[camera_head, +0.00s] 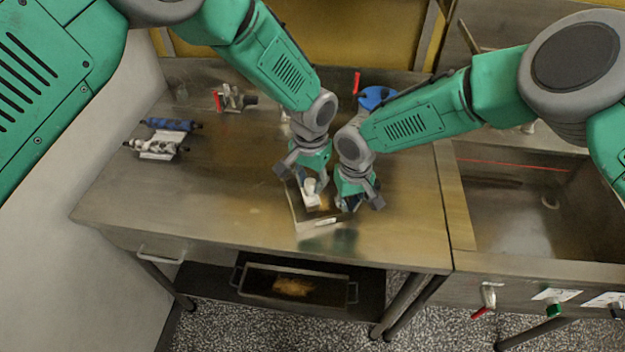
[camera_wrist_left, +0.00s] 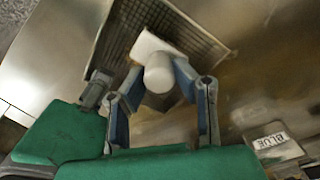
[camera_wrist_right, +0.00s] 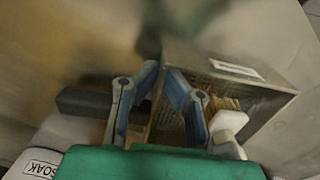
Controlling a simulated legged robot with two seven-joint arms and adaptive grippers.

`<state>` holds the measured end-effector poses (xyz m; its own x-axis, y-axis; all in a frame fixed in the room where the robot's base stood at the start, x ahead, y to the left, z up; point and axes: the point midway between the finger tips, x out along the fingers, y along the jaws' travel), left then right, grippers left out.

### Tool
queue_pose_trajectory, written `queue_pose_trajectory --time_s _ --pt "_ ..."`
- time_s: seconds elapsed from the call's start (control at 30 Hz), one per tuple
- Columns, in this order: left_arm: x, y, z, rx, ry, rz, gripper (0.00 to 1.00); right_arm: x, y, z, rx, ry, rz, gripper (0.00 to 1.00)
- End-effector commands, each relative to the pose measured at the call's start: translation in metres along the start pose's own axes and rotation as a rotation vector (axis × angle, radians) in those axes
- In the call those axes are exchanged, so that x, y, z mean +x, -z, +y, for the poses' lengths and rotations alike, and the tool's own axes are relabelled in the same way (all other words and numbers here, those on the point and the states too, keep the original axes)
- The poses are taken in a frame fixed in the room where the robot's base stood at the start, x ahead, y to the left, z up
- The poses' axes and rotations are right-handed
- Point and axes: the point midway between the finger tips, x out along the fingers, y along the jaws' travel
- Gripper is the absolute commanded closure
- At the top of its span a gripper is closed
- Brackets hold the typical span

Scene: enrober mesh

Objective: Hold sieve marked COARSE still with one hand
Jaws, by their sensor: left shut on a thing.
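The sieve (camera_head: 306,226), a shallow metal frame with mesh, sits near the front of the steel table. A pale label (camera_wrist_right: 237,70) shows on its wall, too blurred to read. A white block with a round knob (camera_wrist_left: 158,75) lies over the mesh; it also shows in the head view (camera_head: 311,199). My left gripper (camera_wrist_left: 158,82) is shut on the white knob. My right gripper (camera_head: 348,206) is at the sieve's right side, its fingers apart near the frame wall. In the right wrist view, a dark bar (camera_wrist_right: 82,103) lies beside these fingers. Contact there is unclear.
Rollers on a stand (camera_head: 160,146) are at the table's left. A metal fitting with red parts (camera_head: 233,99) and a blue item (camera_head: 375,97) are at the back. A sink (camera_head: 520,205) is at right. A tray (camera_head: 262,288) sits below. The table's left middle is clear.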

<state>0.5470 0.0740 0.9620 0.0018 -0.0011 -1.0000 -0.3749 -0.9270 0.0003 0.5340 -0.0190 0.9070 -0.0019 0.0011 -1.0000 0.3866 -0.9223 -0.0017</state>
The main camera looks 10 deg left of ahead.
Motion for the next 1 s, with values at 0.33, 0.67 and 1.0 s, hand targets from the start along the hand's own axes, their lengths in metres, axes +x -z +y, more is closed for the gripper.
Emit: queue_pose_trajectory --time_s 0.33,0.67,1.0 --pt "0.002 0.011 0.012 0.0 0.001 -0.001 0.99 0.0 0.0 0.002 0.002 -0.002 0.0 1.0" --pt "0.004 0.024 0.025 0.001 -0.002 0.002 0.99 -0.001 0.0 -0.002 -0.002 0.002 0.001 1.0" --pt "0.003 0.021 0.024 -0.001 -0.008 0.005 0.99 0.0 -0.001 -0.006 -0.007 0.009 -0.001 1.0"
